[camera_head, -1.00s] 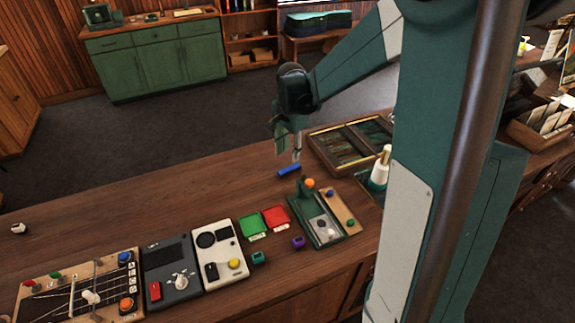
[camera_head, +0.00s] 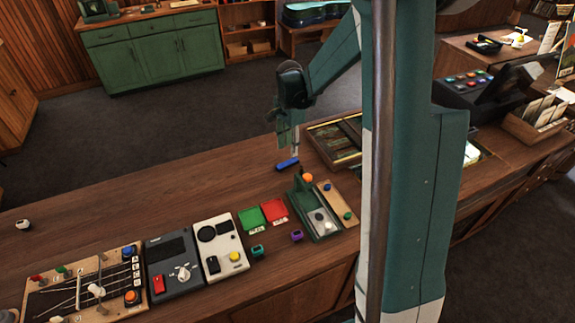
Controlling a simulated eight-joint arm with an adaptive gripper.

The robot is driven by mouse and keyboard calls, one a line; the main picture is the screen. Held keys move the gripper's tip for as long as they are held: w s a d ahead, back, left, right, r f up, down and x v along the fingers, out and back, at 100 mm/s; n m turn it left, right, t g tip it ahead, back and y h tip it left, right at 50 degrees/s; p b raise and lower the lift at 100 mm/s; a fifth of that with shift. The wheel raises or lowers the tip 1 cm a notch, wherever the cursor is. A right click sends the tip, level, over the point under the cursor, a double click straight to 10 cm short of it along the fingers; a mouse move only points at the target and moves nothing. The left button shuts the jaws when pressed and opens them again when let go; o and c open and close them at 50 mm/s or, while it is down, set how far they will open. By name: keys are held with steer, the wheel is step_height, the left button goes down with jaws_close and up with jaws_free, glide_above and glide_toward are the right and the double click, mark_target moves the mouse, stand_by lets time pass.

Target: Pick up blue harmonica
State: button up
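The blue harmonica (camera_head: 287,164) is a small blue bar lying on the wooden counter (camera_head: 200,190), left of the dark-framed tray. My gripper (camera_head: 295,152) points down right at the harmonica, its tips close above or beside its far right end. The fingers are small and overlap in this view, so I cannot tell their opening or whether they touch the harmonica.
A green stand with an orange ball (camera_head: 308,178) is just in front of the harmonica. The framed tray (camera_head: 335,143) lies close on the right. Green (camera_head: 252,220) and red (camera_head: 274,211) pads are nearer. The counter to the left is largely clear.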

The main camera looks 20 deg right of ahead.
mark_target(291, 161)
steer(key=shift+f, duration=1.1)
steer(key=shift+f, duration=0.1)
steer(key=shift+d+f, duration=0.15)
steer(key=shift+f, duration=1.15)
steer(key=shift+d+f, duration=0.15)
steer(key=shift+f, duration=1.1)
steer(key=shift+c, duration=0.5)
steer(key=c, duration=0.9)
